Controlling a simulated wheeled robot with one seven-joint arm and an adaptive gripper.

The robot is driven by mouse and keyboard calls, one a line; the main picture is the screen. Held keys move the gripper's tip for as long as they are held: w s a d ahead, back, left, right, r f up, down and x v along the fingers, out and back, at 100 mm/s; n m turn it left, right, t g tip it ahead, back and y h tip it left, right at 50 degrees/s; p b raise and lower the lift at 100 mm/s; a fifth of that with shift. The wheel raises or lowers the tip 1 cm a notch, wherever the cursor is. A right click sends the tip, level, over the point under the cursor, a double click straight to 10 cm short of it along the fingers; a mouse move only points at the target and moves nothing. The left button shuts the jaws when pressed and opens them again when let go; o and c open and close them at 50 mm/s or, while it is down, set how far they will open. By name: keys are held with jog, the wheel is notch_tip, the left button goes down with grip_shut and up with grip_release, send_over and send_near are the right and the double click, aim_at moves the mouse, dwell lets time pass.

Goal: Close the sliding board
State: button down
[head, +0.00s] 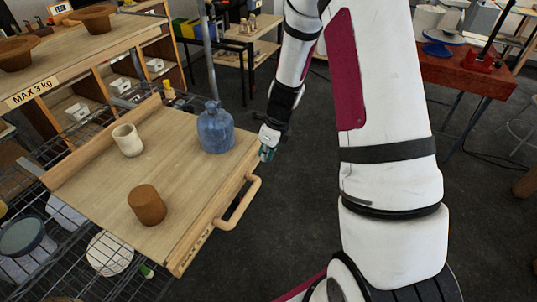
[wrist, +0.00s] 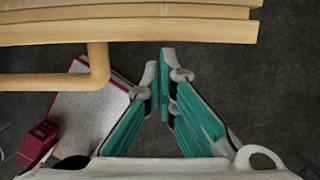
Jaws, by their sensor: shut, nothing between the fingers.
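The sliding board (head: 165,180) is a light wooden board pulled out from the rack, with a raised strip along its left side. Its rounded wooden handle (head: 243,207) sticks out from the front edge. My gripper (head: 266,153) is just off that edge, near the board's far right corner and beyond the handle. In the wrist view the board's edge (wrist: 130,28) runs across the top and the handle (wrist: 98,68) is to the left. My gripper (wrist: 159,72) is shut and empty there, its tips just below the edge; contact cannot be told.
A blue jug (head: 215,128), a pale cup (head: 128,140) and a brown cup (head: 147,205) stand on the board. A wire rack (head: 60,255) holds dishes below. A shelf marked MAX 3 kg (head: 60,65) stands at the left. The floor right of the board is open up to my arm.

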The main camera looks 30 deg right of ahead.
aim_at(188, 131)
jog(key=shift+w, duration=0.1)
jog(key=w+a+b, duration=0.3)
jog(key=w+a, duration=0.2)
jog(key=w, duration=0.2)
jog(key=w+a+b, duration=0.2)
jog(key=w+a, duration=0.4)
jog(key=w, duration=0.2)
jog(key=w+a+b, duration=0.3)
jog(key=w+a, duration=0.2)
jog(key=w, duration=0.2)
jog(key=shift+w+a+f+b, duration=0.1)
jog(key=shift+w+a+b, duration=0.15)
jog(key=shift+b, duration=0.1)
jog(key=shift+w+a, duration=0.4)
jog(key=shift+w, duration=0.1)
